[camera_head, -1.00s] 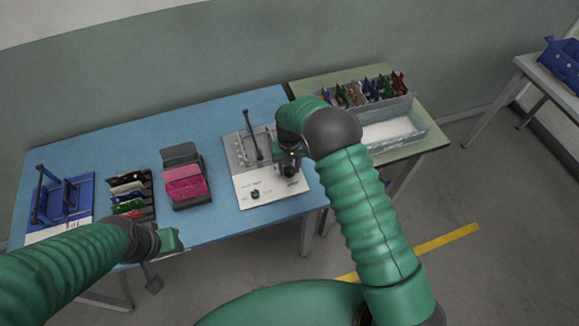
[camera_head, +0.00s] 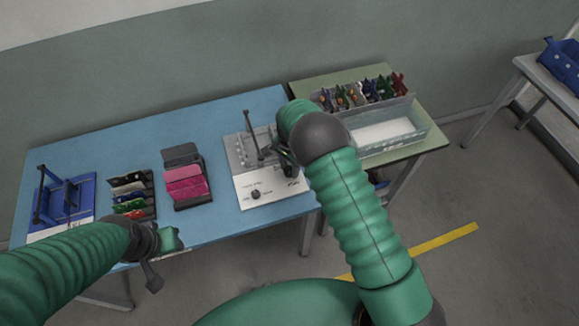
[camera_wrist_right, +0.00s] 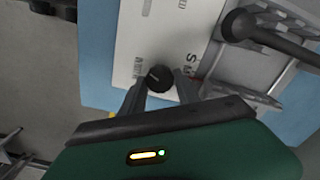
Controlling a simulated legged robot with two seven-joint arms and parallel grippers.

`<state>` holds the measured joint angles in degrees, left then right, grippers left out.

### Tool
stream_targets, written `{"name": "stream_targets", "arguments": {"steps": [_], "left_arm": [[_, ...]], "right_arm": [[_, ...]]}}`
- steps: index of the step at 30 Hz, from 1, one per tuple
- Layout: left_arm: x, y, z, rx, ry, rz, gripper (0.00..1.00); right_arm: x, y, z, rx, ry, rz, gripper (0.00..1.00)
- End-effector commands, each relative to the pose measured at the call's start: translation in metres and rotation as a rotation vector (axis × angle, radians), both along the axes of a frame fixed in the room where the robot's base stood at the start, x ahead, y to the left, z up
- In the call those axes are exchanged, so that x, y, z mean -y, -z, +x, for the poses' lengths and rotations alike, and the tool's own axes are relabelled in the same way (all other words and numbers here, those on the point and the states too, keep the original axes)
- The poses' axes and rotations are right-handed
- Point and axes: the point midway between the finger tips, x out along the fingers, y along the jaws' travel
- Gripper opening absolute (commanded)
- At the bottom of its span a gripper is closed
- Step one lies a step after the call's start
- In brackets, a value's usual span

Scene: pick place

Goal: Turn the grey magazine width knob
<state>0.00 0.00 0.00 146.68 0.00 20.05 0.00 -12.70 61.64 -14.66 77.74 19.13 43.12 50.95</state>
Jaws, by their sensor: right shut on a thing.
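A fixture with a white front panel (camera_head: 283,189) stands at the right end of the blue table. In the right wrist view, a round dark grey knob (camera_wrist_right: 160,78) sits on this panel between my right fingertips, and my right gripper (camera_wrist_right: 161,86) is shut on it. A second, black knob (camera_head: 256,194) stands clear at the panel's front left.
A ball-topped lever (camera_head: 253,135) rises from the fixture and lies close to my right gripper in the wrist view (camera_wrist_right: 237,24). Pink cards (camera_head: 184,184), a black rack (camera_head: 150,183) and a blue fixture (camera_head: 87,190) stand left.

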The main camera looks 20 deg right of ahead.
Motion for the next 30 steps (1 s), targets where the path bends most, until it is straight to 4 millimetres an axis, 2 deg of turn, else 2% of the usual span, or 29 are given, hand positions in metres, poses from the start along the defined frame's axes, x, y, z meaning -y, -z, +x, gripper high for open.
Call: {"name": "stream_targets", "arguments": {"steps": [1, 30], "left_arm": [[0.000, -0.002, 0.000, 0.000, 0.000, 0.000, 0.36], [0.000, -0.012, 0.000, 0.000, 0.000, 0.000, 0.36]], "right_arm": [[0.001, -0.005, 0.007, 0.019, 0.040, -0.003, 0.00], [0.002, -0.005, 0.005, 0.019, 0.918, 0.002, 0.00]]}}
